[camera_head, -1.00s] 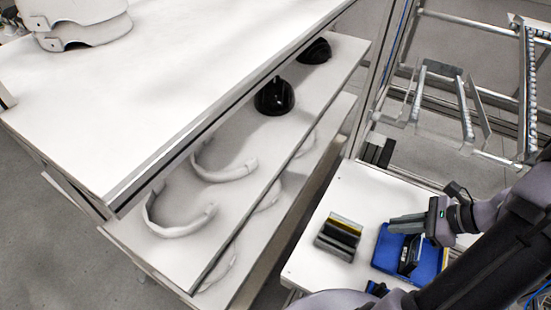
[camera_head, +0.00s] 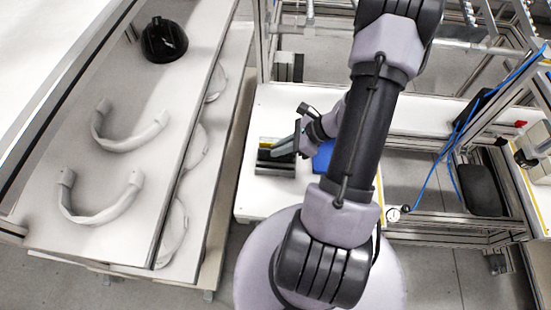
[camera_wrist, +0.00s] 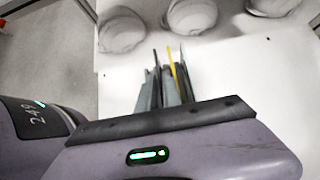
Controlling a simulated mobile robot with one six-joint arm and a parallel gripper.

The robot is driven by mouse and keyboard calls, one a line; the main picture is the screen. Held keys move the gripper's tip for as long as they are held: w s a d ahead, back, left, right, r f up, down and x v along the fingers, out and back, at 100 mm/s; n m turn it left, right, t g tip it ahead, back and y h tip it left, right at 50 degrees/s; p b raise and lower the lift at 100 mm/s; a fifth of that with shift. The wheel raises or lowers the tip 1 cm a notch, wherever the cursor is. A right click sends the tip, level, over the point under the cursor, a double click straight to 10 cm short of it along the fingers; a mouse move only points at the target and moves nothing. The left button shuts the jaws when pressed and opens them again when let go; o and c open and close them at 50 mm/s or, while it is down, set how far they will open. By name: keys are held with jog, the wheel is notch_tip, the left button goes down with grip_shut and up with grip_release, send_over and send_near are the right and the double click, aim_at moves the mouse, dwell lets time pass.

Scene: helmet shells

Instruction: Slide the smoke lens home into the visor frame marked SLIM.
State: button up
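A dark rack (camera_head: 274,170) on the white table holds upright lenses, one with a yellow edge (camera_wrist: 172,70) and one with a dark edge (camera_wrist: 156,68). Which lens is the smoke one is not certain. My gripper (camera_head: 284,148) reaches left over the rack, its grey fingers close to the lens edges. In the wrist view the fingers (camera_wrist: 165,90) merge with the lenses, so their gap and any grip are unclear. A blue fixture (camera_head: 323,156) lies right of the rack, mostly behind my arm.
A shelf at left holds white curved bands (camera_head: 100,205) and a black helmet shell (camera_head: 164,40). Rounded pale shells (camera_wrist: 122,30) show beyond the rack in the wrist view. Metal framing stands behind the table. The white table's front left (camera_head: 255,205) is clear.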

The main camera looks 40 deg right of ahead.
jog(key=shift+r, duration=0.1)
grip_shut()
dwell(1.4)
